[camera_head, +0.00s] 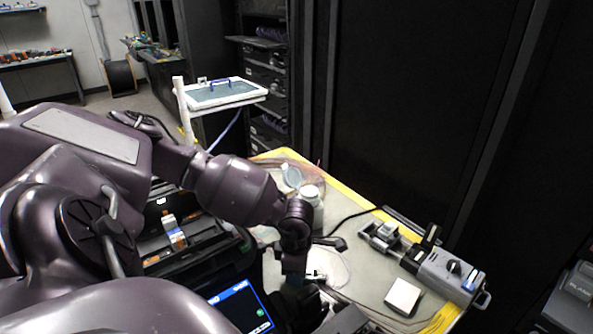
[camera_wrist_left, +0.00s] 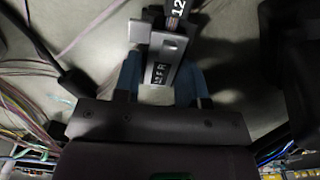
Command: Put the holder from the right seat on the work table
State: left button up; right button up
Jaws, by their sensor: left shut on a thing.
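My left gripper (camera_head: 293,268) is low over the near part of the work table (camera_head: 372,284), beside the splicer's lit screen (camera_head: 240,308). In the left wrist view its blue fingers (camera_wrist_left: 158,82) are shut on the holder (camera_wrist_left: 168,58), a small grey metal piece with a lettered label. A dark strip marked "12" (camera_wrist_left: 176,9) sits at the holder's far end. The table surface shows behind the holder; I cannot tell whether they touch. In the head view the holder is too small and covered to make out clearly. The right seat cannot be made out. My right gripper is not in view.
A white-capped bottle (camera_head: 310,195) stands behind my wrist. Loose cables (camera_wrist_left: 75,40) lie around the holder. Some bare table lies between gripper and block.

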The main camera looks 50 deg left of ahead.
pick_arm(q)
jog(key=o, duration=0.5)
jog(key=shift+f, duration=0.15)
jog(key=o, duration=0.5)
notch_tip(320, 180, up, 12)
jog(key=shift+r+p, duration=0.2)
jog(key=shift+p, duration=0.65)
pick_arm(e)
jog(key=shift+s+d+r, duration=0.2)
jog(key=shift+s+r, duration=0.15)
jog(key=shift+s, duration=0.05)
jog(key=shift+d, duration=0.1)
